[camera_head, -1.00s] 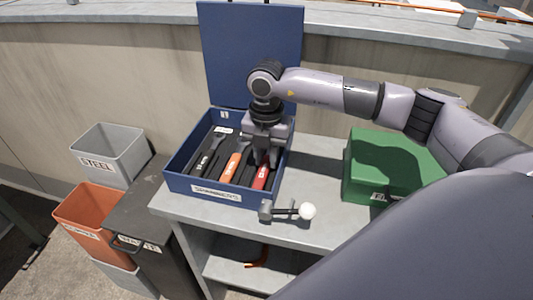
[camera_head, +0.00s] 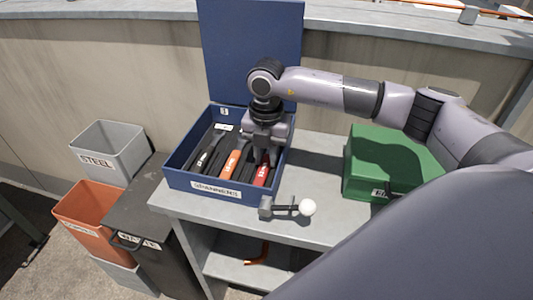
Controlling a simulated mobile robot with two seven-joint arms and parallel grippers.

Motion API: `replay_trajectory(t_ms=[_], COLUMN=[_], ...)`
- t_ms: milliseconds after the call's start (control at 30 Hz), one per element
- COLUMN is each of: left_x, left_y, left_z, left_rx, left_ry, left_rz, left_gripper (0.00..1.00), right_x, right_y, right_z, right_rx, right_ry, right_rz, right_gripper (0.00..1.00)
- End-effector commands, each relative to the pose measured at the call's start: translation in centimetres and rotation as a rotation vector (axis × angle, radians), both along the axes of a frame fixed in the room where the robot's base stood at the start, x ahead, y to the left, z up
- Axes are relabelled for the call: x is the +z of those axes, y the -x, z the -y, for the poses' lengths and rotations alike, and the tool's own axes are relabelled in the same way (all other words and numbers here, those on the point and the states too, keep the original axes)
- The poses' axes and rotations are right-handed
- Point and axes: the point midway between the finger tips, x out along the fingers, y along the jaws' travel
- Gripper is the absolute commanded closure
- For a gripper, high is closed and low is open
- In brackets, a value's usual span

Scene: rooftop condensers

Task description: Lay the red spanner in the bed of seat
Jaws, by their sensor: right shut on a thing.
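The red spanner (camera_head: 262,174) lies at the right end of the open blue case (camera_head: 218,190), beside an orange spanner (camera_head: 231,164) and a dark spanner (camera_head: 208,157). Its far part is hidden behind my right gripper (camera_head: 262,157), which reaches down from above and is shut on it. The spanner appears low in the case; I cannot tell whether it touches the bed. My left gripper is not in view.
The case's lid (camera_head: 252,50) stands open behind. A lever with a white knob (camera_head: 307,207) sits at the bench's (camera_head: 335,228) front edge. A green box (camera_head: 365,170) stands to the right. A grey bin (camera_head: 110,150), an orange bin (camera_head: 90,212) and a dark waste bin (camera_head: 150,240) stand left.

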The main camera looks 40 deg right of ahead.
Motion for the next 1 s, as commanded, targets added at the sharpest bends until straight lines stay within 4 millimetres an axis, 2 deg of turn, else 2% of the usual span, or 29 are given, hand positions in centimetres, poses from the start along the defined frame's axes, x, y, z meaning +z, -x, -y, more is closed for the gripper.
replay_trajectory(t_ms=[200, 233, 300, 567, 633, 1000], left_x=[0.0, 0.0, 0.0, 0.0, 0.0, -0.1], left_y=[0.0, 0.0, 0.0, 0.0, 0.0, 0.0], left_z=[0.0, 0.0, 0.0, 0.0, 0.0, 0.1], left_rx=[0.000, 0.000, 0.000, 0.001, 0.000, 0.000], left_ry=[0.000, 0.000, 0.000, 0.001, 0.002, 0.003], left_rz=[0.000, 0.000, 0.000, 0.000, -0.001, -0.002], left_gripper=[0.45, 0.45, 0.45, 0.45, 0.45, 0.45], right_x=[-0.1, -0.1, -0.2, -0.3, 0.2, 6.0], right_y=[0.0, 0.0, 0.0, 0.1, 0.1, -0.1], right_z=[0.0, 0.0, 0.0, 0.0, 0.0, -0.1], right_rx=[0.000, 0.000, 0.000, 0.000, 0.000, 0.000], right_ry=[0.000, 0.000, 0.001, 0.002, 0.002, 0.001], right_rz=[-0.001, -0.001, -0.002, -0.005, -0.004, 0.002], right_gripper=[1.00, 0.69, 0.46, 0.45, 0.45, 0.45])
